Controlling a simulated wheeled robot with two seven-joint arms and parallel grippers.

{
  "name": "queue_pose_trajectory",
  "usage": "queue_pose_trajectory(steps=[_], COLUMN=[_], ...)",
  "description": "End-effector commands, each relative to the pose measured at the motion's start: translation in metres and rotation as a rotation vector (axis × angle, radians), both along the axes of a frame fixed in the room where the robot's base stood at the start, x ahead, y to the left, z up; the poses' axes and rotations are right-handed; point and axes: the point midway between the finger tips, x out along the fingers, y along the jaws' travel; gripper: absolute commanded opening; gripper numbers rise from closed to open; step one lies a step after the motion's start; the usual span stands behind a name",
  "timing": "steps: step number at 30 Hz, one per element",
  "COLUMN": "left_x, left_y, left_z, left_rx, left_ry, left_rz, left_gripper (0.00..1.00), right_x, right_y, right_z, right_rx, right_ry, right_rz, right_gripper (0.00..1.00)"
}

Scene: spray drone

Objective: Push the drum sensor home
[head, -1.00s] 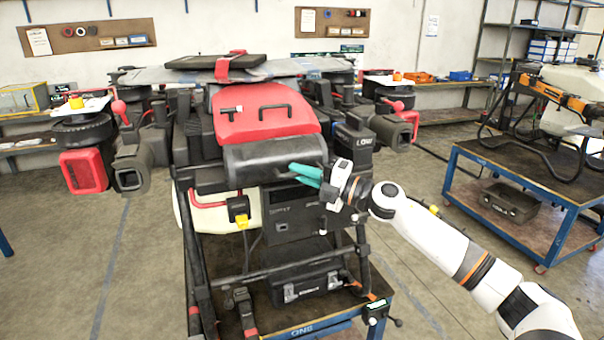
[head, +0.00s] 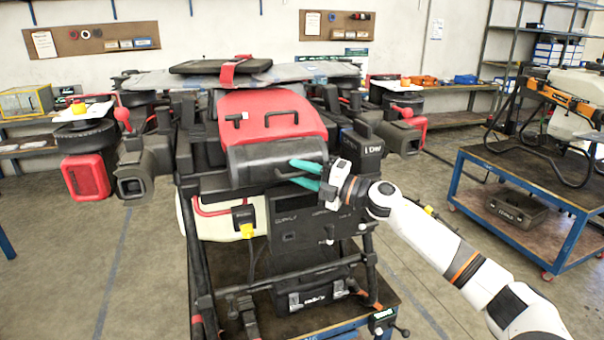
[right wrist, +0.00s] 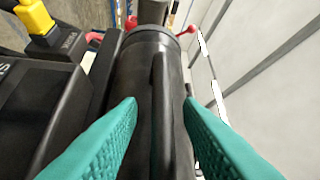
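The drum sensor looks to be the black cylinder (head: 262,163) lying across the drone's front, below the red cover. In the right wrist view the black cylinder (right wrist: 140,75) runs up the middle, with a raised bar or rib along it. My right gripper (head: 303,174) is at the cylinder's right end, its teal fingers spread apart. In the right wrist view the fingers of the right gripper (right wrist: 160,105) stand on either side of the bar, with gaps showing. Whether they touch the cylinder I cannot tell. My left gripper is not in view.
A yellow connector (head: 245,228) hangs below the cylinder, beside a dark box (head: 300,220). The drone stands on a blue-framed cart (head: 345,325). Another blue cart (head: 520,215) stands at the right. Open floor lies between the carts.

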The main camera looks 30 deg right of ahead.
Motion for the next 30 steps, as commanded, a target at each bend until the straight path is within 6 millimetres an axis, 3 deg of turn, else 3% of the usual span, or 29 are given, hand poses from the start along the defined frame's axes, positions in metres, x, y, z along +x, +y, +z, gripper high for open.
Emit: queue_pose_trajectory(steps=[8,21,30], left_x=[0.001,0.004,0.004], left_y=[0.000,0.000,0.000], left_z=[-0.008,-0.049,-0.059], left_rx=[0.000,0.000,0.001], left_ry=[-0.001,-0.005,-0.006], left_rz=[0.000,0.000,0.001], left_gripper=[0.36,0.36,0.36], right_x=[-0.009,-0.071,-0.095], right_y=[-0.006,-0.045,-0.060], right_z=[-0.006,-0.020,-0.019], right_rx=[-0.003,-0.003,0.001], right_ry=[0.003,0.006,0.003], right_rz=[-0.001,-0.001,0.000], right_gripper=[0.33,0.33,0.33])
